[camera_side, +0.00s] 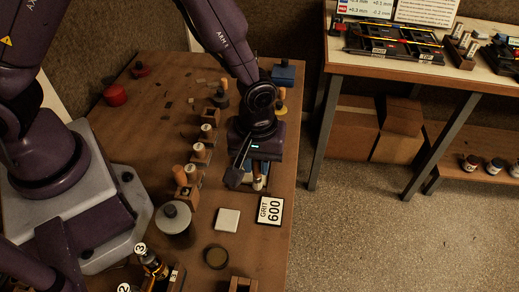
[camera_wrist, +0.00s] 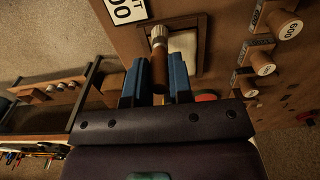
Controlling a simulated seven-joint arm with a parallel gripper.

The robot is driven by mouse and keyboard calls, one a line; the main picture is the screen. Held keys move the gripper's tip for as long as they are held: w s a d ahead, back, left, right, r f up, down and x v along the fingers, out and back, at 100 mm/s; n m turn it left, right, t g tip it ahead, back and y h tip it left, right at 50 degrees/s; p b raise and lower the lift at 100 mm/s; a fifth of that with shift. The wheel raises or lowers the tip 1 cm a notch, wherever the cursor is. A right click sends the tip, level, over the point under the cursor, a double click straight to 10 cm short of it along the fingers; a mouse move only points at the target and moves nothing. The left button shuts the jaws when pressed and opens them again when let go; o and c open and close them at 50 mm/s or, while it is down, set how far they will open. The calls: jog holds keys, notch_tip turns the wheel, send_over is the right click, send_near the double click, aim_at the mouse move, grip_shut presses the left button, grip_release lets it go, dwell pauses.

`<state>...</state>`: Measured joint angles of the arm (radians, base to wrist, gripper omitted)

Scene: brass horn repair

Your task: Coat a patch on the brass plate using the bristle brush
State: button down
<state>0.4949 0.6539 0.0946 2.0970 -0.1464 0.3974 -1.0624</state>
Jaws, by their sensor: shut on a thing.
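My gripper (camera_side: 260,174) points down over the right part of the bench, behind the card marked GRIT 600. Its blue fingers (camera_wrist: 154,82) are shut on the brush (camera_wrist: 158,62), which has a brown wooden handle and a pale end. In the wrist view the brush end lies in front of a pale square plate (camera_wrist: 184,43) with a brown border; whether they touch cannot be told. In the side view a pale square (camera_side: 228,219) lies left of the card; it may be the same plate. No surface clearly looks like brass.
The GRIT 600 card (camera_side: 270,210) lies near the bench's right edge. A dark round dish (camera_side: 216,257) is in front. Wooden blocks with labelled handles (camera_side: 200,153) stand in a row to the left. A grey round-lidded container (camera_side: 173,217) stands nearby. Another table (camera_side: 430,75) is at right.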

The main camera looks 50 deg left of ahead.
jog(key=shift+r, duration=4.05)
